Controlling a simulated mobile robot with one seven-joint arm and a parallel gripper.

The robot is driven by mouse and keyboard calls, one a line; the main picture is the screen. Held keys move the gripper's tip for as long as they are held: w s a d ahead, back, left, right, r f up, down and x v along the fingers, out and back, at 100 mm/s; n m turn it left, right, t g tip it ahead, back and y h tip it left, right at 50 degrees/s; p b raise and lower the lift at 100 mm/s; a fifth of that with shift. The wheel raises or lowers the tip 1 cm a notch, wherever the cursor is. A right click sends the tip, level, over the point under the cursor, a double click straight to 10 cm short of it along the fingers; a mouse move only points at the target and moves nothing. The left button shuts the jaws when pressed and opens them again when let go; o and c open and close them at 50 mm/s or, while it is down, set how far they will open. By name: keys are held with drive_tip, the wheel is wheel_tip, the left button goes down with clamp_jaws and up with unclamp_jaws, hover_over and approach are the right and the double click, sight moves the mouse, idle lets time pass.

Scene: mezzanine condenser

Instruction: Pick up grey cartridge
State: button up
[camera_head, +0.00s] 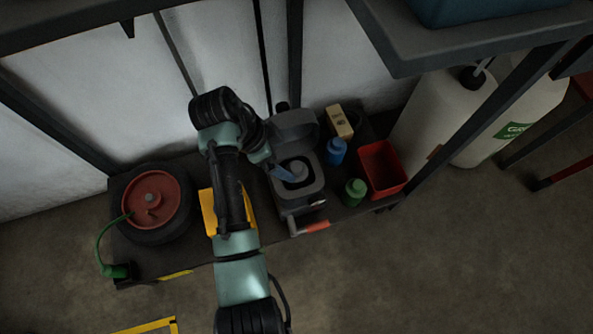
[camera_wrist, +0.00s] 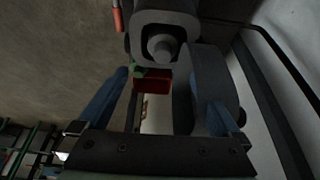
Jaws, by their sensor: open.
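The grey cartridge (camera_head: 298,169) looks like a short round piece standing inside an open grey housing (camera_head: 300,200) on the low shelf. In the wrist view the cartridge (camera_wrist: 162,47) shows as a round knob within the square opening of the housing (camera_wrist: 140,18). The housing's lid (camera_head: 292,128) stands open toward the wall. My gripper (camera_head: 282,174), with blue fingers, is open and empty at the left side of the opening. In the wrist view my gripper (camera_wrist: 160,84) has its fingers spread, with the cartridge ahead of them. The cartridge's lower part is hidden.
A red bin (camera_head: 382,168), green bottle (camera_head: 355,192), blue bottle (camera_head: 336,151) and small box (camera_head: 339,122) stand right of the housing. A red-handled lever (camera_head: 315,226) sticks out in front. A red reel (camera_head: 154,200) lies left. An upper shelf (camera_head: 470,45) overhangs the right.

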sight(296, 167)
drive_tip(key=b+x, duration=0.1)
drive_tip(key=x, duration=0.3)
drive_tip(key=shift+d+f+b, duration=0.1)
drive_tip(key=shift+f+b, duration=0.2)
drive_tip(key=shift+f, duration=0.05)
drive_tip(key=b+x, duration=0.3)
drive_tip(key=x, duration=0.2)
drive_tip(key=shift+w+f+b, duration=0.15)
drive_tip(key=shift+w+b, duration=0.1)
drive_tip(key=shift+b, duration=0.1)
drive_tip(key=shift+c, duration=0.2)
clamp_jaws()
